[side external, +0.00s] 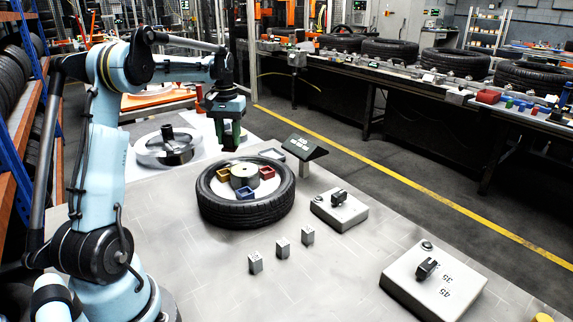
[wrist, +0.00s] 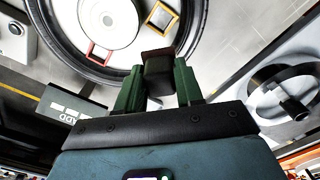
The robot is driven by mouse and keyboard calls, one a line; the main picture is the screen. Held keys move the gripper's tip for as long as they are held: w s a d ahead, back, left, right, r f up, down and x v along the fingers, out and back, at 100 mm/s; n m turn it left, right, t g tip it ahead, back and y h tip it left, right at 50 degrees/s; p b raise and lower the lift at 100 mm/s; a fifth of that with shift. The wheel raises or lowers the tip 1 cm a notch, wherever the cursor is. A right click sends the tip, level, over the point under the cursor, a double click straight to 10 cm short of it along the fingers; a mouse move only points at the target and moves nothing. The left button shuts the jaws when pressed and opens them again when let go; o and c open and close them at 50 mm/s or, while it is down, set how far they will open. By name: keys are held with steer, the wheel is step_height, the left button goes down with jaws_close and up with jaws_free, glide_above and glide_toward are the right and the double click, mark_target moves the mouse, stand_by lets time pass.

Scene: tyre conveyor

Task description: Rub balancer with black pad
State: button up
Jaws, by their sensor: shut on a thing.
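My gripper (side external: 228,140) has green fingers and hangs above the far side of the tyre. In the wrist view, the fingers (wrist: 157,88) are shut on a dark block, which I take to be the black pad (wrist: 158,72). It is held clear of the table; the fingers mostly hide it in the side view. A round grey device with a dark upright knob (side external: 168,147), possibly the balancer, stands on a white surface to the left of my gripper. It also shows at the right of the wrist view (wrist: 285,95), apart from the pad.
A tyre (side external: 246,212) lies on the table, with a pale round hub (side external: 244,174) and yellow, red and blue boxes inside. A dark sign (side external: 304,148), two switch boxes (side external: 339,212) (side external: 433,283) and three small grey blocks (side external: 283,248) stand nearby.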

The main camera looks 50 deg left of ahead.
mark_target(231, 150)
steer(key=shift+f, duration=1.6)
steer(key=shift+a+f, duration=0.6)
steer(key=shift+f, duration=0.25)
steer(key=shift+c, duration=0.5)
steer(key=shift+a, duration=1.5)
steer(key=d, duration=0.4)
steer(key=shift+f, duration=0.1)
steer(key=shift+d, duration=0.1)
steer(key=shift+r, duration=4.1)
steer(key=shift+d, duration=0.1)
